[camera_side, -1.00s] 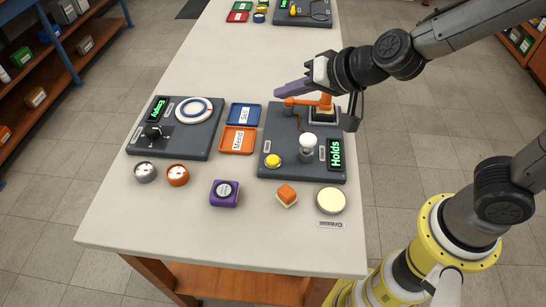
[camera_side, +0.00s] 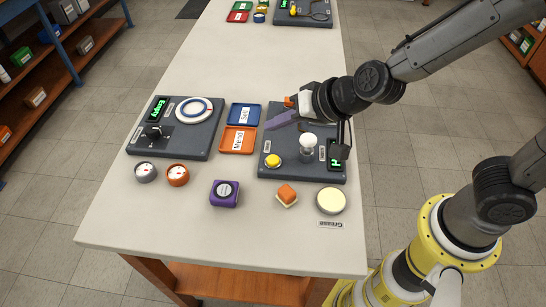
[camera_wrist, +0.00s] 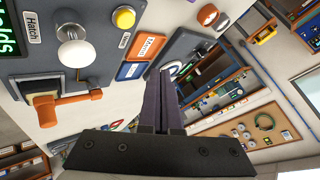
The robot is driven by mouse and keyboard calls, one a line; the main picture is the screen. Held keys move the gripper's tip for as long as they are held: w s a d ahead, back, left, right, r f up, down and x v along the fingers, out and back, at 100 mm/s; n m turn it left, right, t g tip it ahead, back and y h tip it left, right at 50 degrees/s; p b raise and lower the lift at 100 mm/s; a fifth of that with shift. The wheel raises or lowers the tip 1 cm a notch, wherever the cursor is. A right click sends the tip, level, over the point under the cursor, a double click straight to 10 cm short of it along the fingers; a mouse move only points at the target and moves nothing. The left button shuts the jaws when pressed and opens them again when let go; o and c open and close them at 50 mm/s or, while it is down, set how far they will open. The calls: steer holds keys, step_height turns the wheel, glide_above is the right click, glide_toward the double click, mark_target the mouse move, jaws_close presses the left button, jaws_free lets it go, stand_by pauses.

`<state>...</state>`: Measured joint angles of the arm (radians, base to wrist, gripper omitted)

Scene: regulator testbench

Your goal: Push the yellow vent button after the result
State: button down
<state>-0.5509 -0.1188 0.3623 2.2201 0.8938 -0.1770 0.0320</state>
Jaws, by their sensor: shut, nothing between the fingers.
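The yellow vent button (camera_side: 272,160) sits at the front left corner of the right dark panel (camera_side: 300,172). It also shows at the top of the wrist view (camera_wrist: 124,18). The panel's green display (camera_side: 334,150) is partly covered by my arm; in the wrist view only "lds" shows (camera_wrist: 8,38), and it read "Holds" earlier. My gripper (camera_side: 270,123) has purple fingers, shut and empty, above the panel's back left edge, behind the button and apart from it. The closed fingers also show in the wrist view (camera_wrist: 166,75).
A white round knob (camera_side: 308,142) stands right of the button. An orange lever (camera_wrist: 75,107) is at the panel's back. Blue "Seal" (camera_side: 244,115) and orange "Metal" (camera_side: 238,140) trays lie to the left.

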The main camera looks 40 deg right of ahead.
mark_target(277, 162)
steer(key=shift+f, duration=3.85)
steer(key=shift+f, duration=0.1)
steer(key=shift+f, duration=0.3)
steer(key=shift+f, duration=0.55)
steer(key=shift+s+r, duration=0.1)
steer(key=shift+r, duration=0.85)
steer(key=shift+r, duration=2.5)
